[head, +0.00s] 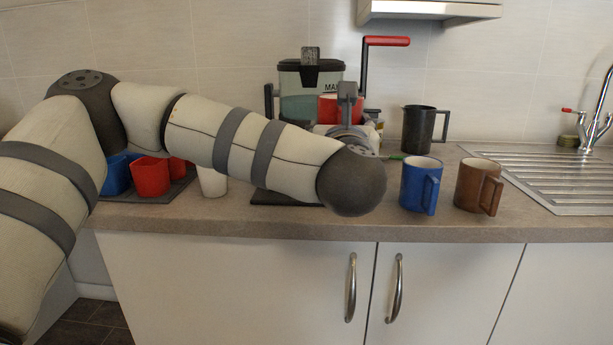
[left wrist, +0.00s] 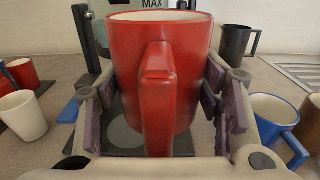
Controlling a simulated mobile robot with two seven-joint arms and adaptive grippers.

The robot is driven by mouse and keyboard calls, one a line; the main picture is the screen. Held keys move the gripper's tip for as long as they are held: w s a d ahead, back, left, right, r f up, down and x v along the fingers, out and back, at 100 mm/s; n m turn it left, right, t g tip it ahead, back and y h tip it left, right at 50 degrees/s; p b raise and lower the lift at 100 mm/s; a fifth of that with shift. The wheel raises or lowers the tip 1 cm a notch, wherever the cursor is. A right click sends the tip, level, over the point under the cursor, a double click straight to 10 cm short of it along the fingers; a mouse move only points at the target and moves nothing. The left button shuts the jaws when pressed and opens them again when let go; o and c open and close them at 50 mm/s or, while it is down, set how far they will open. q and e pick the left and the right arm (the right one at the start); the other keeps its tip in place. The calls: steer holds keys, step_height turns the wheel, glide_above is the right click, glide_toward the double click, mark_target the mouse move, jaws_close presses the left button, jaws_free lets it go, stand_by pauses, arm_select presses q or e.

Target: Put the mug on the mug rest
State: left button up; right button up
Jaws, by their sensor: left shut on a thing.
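A red mug (left wrist: 195,75) fills the middle of the left wrist view, its handle towards the camera. My left gripper (left wrist: 162,95) is shut on it, with purple-padded fingers on both sides. In the head view the red mug (head: 330,108) shows partly behind the gripper, in front of the machine with a clear tank (head: 300,106). A dark flat plate (left wrist: 118,160) with a grey round mark, which looks like the mug rest, lies below the mug. In the head view the plate (head: 280,198) is mostly hidden by my arm. The mug appears above it, upright.
A blue mug (head: 416,190) and a brown mug (head: 474,185) stand right of the plate. A dark jug (head: 420,130) is behind them. A white cup (head: 212,182) and a red cup (head: 150,178) stand at the left. The sink drainer (head: 535,175) is far right.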

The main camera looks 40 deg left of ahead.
arm_select(q)
steer(key=a, duration=0.1)
steer(key=w+a+f, duration=0.1)
steer(key=a, duration=0.2)
steer(key=shift+w+f, duration=0.2)
steer(key=shift+f, duration=0.1)
steer(key=a+f, duration=0.1)
steer(key=f, duration=0.1)
steer(key=w+a+f, duration=0.1)
steer(key=a+f, duration=0.1)
steer(key=shift+w, duration=0.2)
steer(key=shift+w+a+f, duration=0.15)
steer(key=shift+a+f, duration=0.25)
steer(key=shift+f, duration=0.05)
steer(key=f, duration=0.2)
steer(key=a+f, duration=0.1)
steer(key=shift+w+a+f, duration=0.1)
steer(key=shift+w+f, duration=0.15)
steer(key=shift+f, duration=0.4)
steer(key=shift+f+b, duration=0.25)
steer(key=shift+b, duration=0.1)
steer(key=o, duration=1.4)
